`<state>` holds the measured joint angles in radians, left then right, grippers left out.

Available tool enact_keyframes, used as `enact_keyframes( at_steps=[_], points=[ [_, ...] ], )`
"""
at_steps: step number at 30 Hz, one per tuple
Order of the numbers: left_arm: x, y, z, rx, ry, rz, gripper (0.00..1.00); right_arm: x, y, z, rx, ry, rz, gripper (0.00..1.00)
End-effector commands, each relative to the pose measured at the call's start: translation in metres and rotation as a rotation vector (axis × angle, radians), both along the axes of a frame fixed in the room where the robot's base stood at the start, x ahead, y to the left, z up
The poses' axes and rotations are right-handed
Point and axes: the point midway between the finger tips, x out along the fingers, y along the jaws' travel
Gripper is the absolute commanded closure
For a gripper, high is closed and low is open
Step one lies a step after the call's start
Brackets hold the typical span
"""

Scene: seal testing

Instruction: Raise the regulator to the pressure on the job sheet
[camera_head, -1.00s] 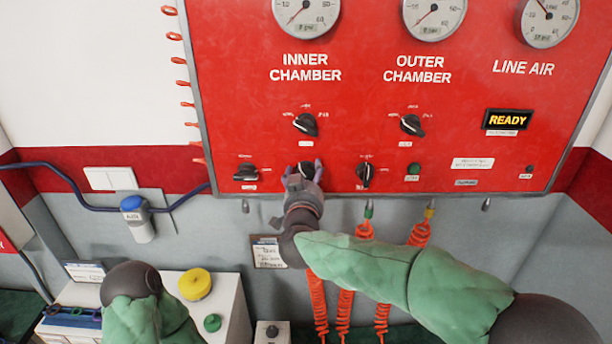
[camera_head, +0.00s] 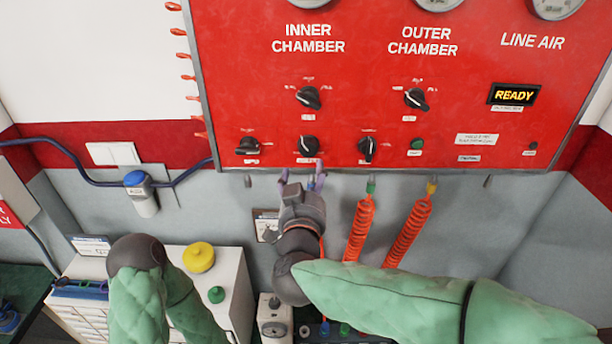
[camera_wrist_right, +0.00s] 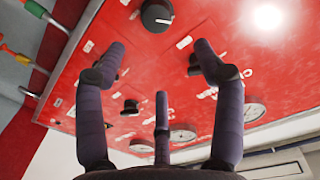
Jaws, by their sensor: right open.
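The red panel (camera_head: 450,75) carries several black knobs. The lower knob under INNER CHAMBER (camera_head: 308,146) is in full view, and a round black knob (camera_wrist_right: 157,14) lies ahead of the fingers in the wrist view. I cannot tell by label which knob is the regulator. My right gripper (camera_head: 302,180) is open and empty just below that lower knob, apart from it; its spread fingers show in the wrist view (camera_wrist_right: 160,47). My left gripper is out of view.
Gauges (camera_head: 430,4) are cut off by the top edge. A READY display (camera_head: 513,95) is lit. Orange coiled hoses (camera_head: 408,233) hang right of my gripper. A white cabinet (camera_head: 232,285) with a yellow knob-like piece (camera_head: 199,257) stands lower left.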

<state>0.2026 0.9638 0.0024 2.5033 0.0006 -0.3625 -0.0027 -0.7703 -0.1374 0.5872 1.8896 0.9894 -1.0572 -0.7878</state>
Motion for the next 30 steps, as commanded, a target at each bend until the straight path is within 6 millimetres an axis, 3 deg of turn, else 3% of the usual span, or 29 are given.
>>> enact_keyframes(
  at_steps=[23, 30],
  points=[
    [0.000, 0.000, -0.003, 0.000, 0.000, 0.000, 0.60, 0.020, -0.005, -0.013, -0.208, -0.008, 0.044, 0.30],
    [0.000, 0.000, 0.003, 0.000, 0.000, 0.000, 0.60, 0.050, -0.006, -0.013, -0.208, -0.006, 0.041, 0.30]
  ],
)
